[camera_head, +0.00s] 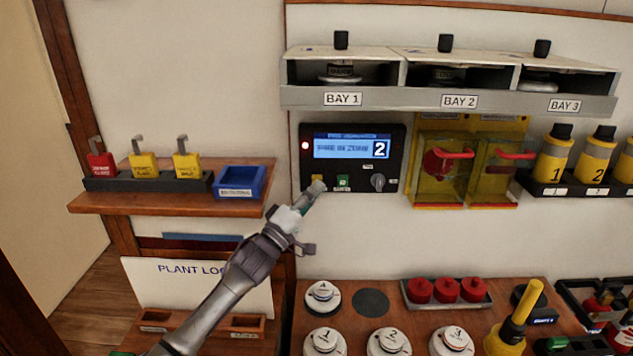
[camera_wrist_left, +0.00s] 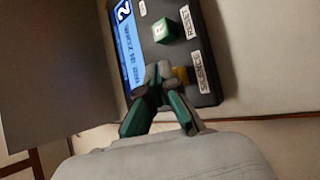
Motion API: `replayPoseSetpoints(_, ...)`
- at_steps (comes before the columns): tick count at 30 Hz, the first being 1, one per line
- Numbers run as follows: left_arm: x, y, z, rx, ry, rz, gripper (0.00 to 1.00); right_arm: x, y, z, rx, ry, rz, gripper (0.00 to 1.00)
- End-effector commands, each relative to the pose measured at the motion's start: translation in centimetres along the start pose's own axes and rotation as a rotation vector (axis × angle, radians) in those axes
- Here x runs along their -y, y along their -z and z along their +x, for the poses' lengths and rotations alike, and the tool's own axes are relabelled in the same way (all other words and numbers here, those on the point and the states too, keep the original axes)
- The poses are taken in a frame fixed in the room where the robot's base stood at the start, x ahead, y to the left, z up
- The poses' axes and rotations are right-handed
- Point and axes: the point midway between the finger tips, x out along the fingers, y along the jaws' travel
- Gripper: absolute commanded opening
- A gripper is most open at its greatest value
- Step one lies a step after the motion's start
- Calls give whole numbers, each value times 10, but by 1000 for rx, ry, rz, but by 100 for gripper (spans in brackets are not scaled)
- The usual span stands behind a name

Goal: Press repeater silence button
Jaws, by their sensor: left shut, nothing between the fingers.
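The black repeater panel (camera_head: 395,145) is on the wall, with a lit blue display (camera_head: 340,148) reading a zone 2 message and a red lamp at its left. The yellow silence button (camera_head: 317,179) is at its lower left, partly hidden by my left gripper (camera_head: 315,190). In the left wrist view the yellow button (camera_wrist_left: 181,74) shows beside the SILENCE label, just behind the fingertips (camera_wrist_left: 160,74). My left gripper is shut and empty, its tips at or very near the button; I cannot tell whether they touch. My right gripper is out of view.
The green reset button (camera_head: 343,183) and a knob (camera_head: 378,182) are right of the yellow button. Yellow covered boxes (camera_head: 442,170) stand close to the panel's right. A shelf with a blue tray (camera_head: 240,182) is at the left; a bay shelf (camera_head: 440,98) is above.

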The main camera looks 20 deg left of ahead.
Motion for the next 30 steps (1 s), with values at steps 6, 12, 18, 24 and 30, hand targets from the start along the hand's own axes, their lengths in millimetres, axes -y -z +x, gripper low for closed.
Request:
replayPoseSetpoints(6,-14,-11,-15,0,2,-2,0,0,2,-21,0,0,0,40)
replayPoseSetpoints(12,-24,-21,-28,1,1,-3,0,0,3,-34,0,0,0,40)
replayPoseSetpoints(18,-28,-27,-37,0,0,-1,0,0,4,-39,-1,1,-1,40)
replayPoseSetpoints(24,-28,-27,-37,0,0,-1,0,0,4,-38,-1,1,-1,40)
replayPoseSetpoints(30,-28,-27,-37,0,0,-1,0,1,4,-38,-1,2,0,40)
